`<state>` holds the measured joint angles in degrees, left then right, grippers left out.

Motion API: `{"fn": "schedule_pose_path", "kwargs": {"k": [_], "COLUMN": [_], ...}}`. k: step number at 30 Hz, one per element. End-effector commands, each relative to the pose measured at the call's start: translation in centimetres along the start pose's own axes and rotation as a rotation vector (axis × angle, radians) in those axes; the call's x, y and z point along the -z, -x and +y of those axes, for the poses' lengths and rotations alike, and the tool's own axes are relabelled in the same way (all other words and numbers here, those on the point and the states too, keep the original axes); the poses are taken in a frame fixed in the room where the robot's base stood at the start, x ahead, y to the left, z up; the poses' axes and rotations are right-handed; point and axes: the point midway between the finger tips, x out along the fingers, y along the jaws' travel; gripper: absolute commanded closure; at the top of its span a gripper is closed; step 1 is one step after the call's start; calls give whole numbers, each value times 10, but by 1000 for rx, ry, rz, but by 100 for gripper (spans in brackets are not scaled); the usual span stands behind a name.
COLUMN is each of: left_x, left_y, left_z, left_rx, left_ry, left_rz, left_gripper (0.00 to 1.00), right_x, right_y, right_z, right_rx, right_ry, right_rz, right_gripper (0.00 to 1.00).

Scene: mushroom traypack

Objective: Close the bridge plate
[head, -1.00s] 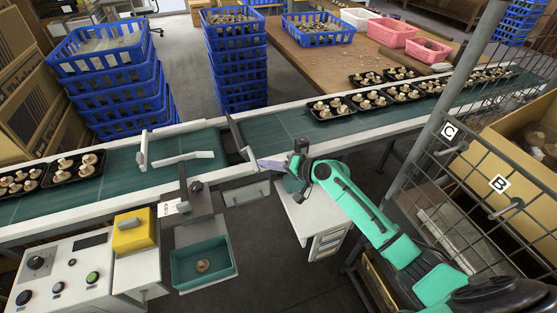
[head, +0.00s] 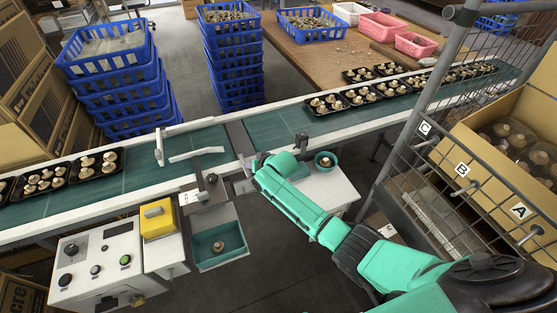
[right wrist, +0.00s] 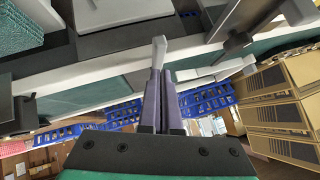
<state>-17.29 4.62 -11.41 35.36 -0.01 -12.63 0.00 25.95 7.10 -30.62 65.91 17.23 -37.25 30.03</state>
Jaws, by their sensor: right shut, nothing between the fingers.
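The bridge plate (head: 238,139) is a dark grey strip between two green conveyor belts in the head view. It lies flat, about level with the belts, across the gap. My right gripper (head: 243,164) is at the near edge of the conveyor, just below the plate's near end. My green forearm partly hides it. In the right wrist view its two dark purple fingers (right wrist: 161,98) are together with nothing held. A pale upright piece (right wrist: 160,52) shows just beyond the fingertips; I cannot tell whether they touch. My left gripper is not in view.
Black trays of mushrooms stand on the left belt (head: 130,177) and right belt (head: 290,122). A teal bin (head: 219,256), yellow box (head: 157,219) and control panel (head: 97,258) stand in front. A wire mesh guard (head: 450,165) stands at the right.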

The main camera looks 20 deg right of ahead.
Motion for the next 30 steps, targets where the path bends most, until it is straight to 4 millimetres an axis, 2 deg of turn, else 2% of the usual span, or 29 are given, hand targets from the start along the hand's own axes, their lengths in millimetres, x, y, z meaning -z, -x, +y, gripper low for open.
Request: {"fn": "schedule_pose_path", "kwargs": {"k": [9, 30], "left_x": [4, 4], "left_y": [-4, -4], "left_z": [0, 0], "left_rx": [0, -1], "left_ry": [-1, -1], "left_rz": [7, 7], "left_gripper": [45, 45], "right_x": [-10, -12], "right_y": [-9, -11], "right_z": [-6, -8], "right_rx": [1, 0], "right_ry": [-3, -2], "right_rz": [-1, -2], "right_gripper": [100, 100]}}
